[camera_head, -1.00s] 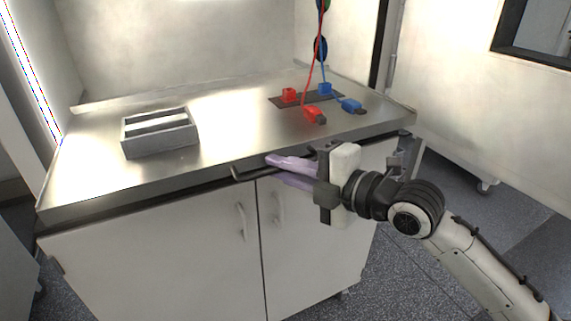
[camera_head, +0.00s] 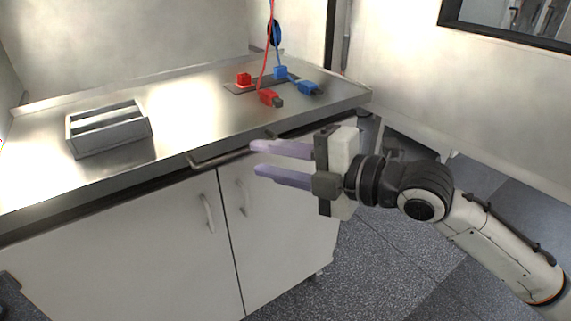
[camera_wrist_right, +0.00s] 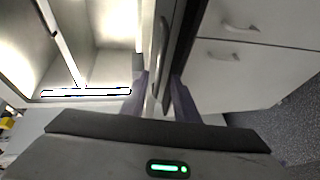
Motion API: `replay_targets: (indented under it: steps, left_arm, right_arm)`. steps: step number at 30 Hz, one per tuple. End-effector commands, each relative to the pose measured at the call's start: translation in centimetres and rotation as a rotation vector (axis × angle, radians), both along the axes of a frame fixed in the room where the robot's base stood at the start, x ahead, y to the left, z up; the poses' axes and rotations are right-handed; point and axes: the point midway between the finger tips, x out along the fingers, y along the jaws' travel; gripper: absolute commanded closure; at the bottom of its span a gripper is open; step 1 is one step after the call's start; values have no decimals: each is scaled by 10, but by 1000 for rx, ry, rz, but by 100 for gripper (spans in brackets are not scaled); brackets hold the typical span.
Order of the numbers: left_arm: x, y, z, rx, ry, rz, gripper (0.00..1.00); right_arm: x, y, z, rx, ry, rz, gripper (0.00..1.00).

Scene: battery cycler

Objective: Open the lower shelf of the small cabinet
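The small white cabinet (camera_head: 150,250) stands under a metal worktop in the head view. Two doors show, each with an upright pale handle: the left door handle (camera_head: 209,213) and the right door handle (camera_head: 244,197). A dark bar handle (camera_head: 222,158) runs along the front under the worktop edge. My right gripper (camera_head: 253,158) is open, its purple fingers pointing left in front of the cabinet's upper right part. In the right wrist view the bar handle (camera_wrist_right: 163,45) appears between and beyond the fingers (camera_wrist_right: 159,84); contact cannot be told. My left gripper is out of view.
On the worktop (camera_head: 185,115) are a grey tray (camera_head: 108,128), a red plug (camera_head: 269,97) and a blue plug (camera_head: 309,88) with cables. The speckled floor (camera_head: 370,250) is open right of the cabinet. The wrist view shows two handles (camera_wrist_right: 240,27) on white fronts.

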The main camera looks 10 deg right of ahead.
Motion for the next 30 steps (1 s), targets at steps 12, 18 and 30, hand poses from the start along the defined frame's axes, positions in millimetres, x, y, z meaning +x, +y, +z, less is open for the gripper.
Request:
replay_targets:
  steps: [12,18,30]
  left_arm:
    - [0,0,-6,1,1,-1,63]
    - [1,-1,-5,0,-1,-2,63]
    - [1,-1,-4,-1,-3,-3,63]
  right_arm:
    - [-26,-28,7,0,0,1,72]
    - [-27,-28,8,2,0,1,72]
    - [-17,-36,-98,327,369,-211,72]
